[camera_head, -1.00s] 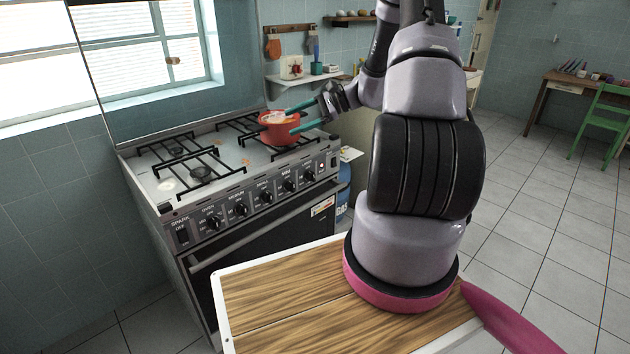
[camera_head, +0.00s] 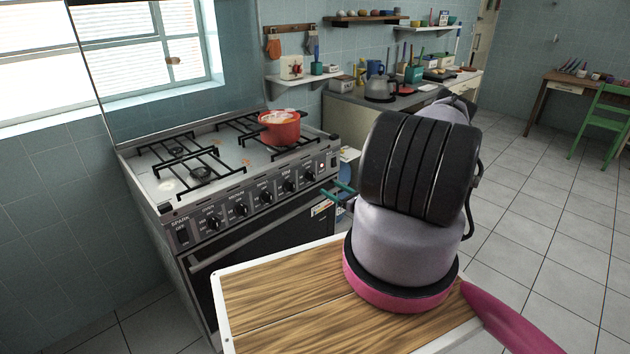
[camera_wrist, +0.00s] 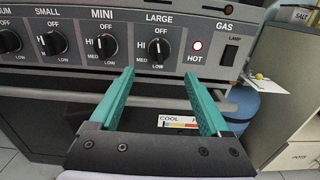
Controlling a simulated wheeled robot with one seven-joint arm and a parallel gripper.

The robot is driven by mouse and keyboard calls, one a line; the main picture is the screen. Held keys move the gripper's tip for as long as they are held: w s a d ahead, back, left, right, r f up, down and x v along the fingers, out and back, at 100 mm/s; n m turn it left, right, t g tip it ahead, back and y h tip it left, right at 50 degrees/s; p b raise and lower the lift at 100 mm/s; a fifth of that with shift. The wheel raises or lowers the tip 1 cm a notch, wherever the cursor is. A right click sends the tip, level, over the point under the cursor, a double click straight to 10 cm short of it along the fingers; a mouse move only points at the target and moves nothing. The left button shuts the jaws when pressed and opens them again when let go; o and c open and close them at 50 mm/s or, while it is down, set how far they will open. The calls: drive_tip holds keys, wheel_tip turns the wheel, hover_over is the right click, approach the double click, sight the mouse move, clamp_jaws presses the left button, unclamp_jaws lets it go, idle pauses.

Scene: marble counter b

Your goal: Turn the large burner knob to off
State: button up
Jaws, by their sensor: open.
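The large burner knob (camera_wrist: 159,50) is round and black, under the words LARGE and OFF in the wrist view. HI, MED and LOW are printed to its left and below. Its exact pointer angle is hard to read. In the head view it is the rightmost knob (camera_head: 310,176) on the stove's front panel. My gripper (camera_wrist: 158,74) is open with teal fingers. The knob shows above and between the fingertips, which sit lower, in front of the panel's bottom edge, apart from the knob. In the head view the fingers (camera_head: 338,194) are partly hidden by my arm.
The mini knob (camera_wrist: 103,46) is left of the large one. A red pot (camera_head: 279,128) stands on a back-right burner. The oven handle (camera_head: 255,233) runs below the panel.

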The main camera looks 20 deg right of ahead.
sight(312, 177)
drive_tip(key=x, duration=1)
